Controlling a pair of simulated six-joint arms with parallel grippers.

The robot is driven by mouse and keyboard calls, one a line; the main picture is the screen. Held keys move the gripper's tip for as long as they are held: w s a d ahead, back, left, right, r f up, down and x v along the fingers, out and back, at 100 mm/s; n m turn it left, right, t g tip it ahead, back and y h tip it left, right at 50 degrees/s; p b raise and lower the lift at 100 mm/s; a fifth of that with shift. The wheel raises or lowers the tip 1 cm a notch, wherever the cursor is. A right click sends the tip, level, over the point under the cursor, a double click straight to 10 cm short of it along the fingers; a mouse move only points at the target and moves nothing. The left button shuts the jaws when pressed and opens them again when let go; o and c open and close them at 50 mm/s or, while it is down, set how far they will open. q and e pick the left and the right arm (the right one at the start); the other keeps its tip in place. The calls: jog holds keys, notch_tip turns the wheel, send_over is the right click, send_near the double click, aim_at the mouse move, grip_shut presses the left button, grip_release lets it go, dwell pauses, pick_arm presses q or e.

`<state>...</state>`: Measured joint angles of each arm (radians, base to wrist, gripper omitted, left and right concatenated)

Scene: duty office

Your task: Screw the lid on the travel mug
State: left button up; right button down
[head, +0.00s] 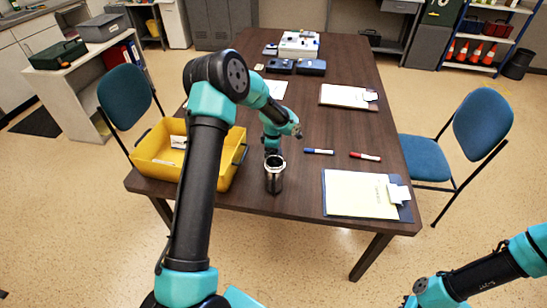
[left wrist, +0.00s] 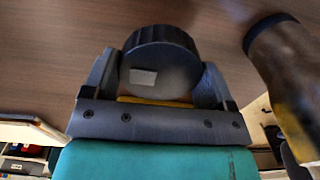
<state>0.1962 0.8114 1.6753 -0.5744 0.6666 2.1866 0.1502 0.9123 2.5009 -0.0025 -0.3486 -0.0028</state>
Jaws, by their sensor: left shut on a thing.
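The travel mug (head: 274,180) is a silver metal cylinder with a dark band. It stands upright and without a lid near the table's front edge, and also shows at the right of the left wrist view (left wrist: 284,80). My left gripper (head: 272,151) points down just behind the mug. It is shut on the dark round lid (left wrist: 160,62), which has a ribbed edge and a pale label. In the head view the lid is mostly hidden. The lid is apart from the mug. My right gripper (head: 412,300) is at the bottom edge, its fingers not clearly visible.
A yellow bin (head: 162,160) stands left of the mug. A blue marker (head: 318,151) and a red marker (head: 365,156) lie to the right. A clipboard with yellow paper (head: 355,194) lies front right. Dark cases (head: 310,67) stand farther back. The table's middle is clear.

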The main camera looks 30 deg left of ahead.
pick_arm(q)
notch_tip(320, 180, up, 6)
jog(key=shift+f, duration=0.15)
dwell(0.5)
